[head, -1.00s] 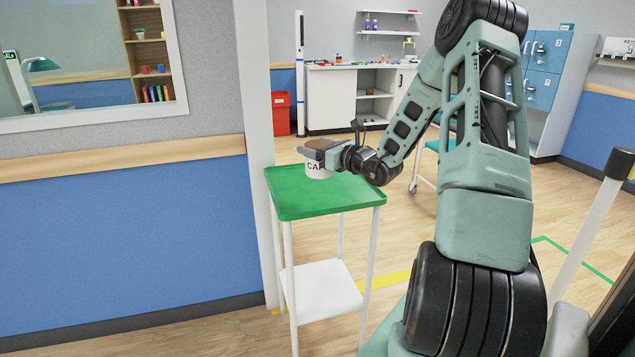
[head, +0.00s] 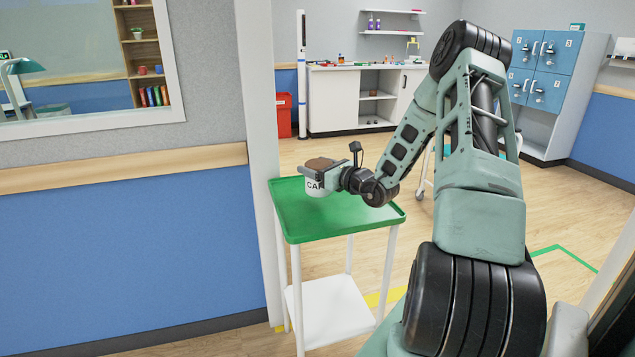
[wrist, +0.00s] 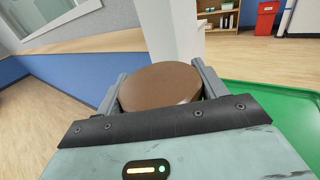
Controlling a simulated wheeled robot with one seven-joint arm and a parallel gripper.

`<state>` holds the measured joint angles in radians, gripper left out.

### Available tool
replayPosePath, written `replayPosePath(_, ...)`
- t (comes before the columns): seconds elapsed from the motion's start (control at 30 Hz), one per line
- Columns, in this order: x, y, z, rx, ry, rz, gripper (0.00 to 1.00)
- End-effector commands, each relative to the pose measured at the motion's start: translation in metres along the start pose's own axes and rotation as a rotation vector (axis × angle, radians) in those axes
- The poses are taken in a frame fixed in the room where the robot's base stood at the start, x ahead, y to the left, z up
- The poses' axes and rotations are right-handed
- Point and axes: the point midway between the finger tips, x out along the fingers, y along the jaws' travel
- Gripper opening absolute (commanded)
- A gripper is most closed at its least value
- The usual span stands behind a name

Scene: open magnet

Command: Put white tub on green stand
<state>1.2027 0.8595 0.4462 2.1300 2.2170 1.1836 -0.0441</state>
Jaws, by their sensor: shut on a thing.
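The white tub (head: 314,188) has dark lettering on its side and a brown top. My gripper (head: 318,170) is shut on it, with a finger on either side. In the wrist view the tub's round brown top (wrist: 160,86) sits between the two fingers (wrist: 160,92). The green stand (head: 335,222) has a green tray top with a raised rim and white legs. The tub is over the back left part of the green top in the head view. I cannot tell whether its base touches the top.
A white door post (head: 262,120) and a blue wall (head: 120,260) stand close to the left of the stand. The stand has a white lower shelf (head: 330,308). A red bin (head: 283,114) and a white counter (head: 350,95) are farther back. The green top's front is bare.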

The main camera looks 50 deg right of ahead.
Motion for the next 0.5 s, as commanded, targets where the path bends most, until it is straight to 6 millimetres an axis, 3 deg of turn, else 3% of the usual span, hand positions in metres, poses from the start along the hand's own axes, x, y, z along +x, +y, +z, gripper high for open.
replayPosePath(0.3, 0.001, 0.001, -0.036, 0.002, -0.001, 0.001, 0.45)
replayPosePath(0.5, 0.0, 0.0, -0.038, -0.002, -0.002, 0.002, 0.45)
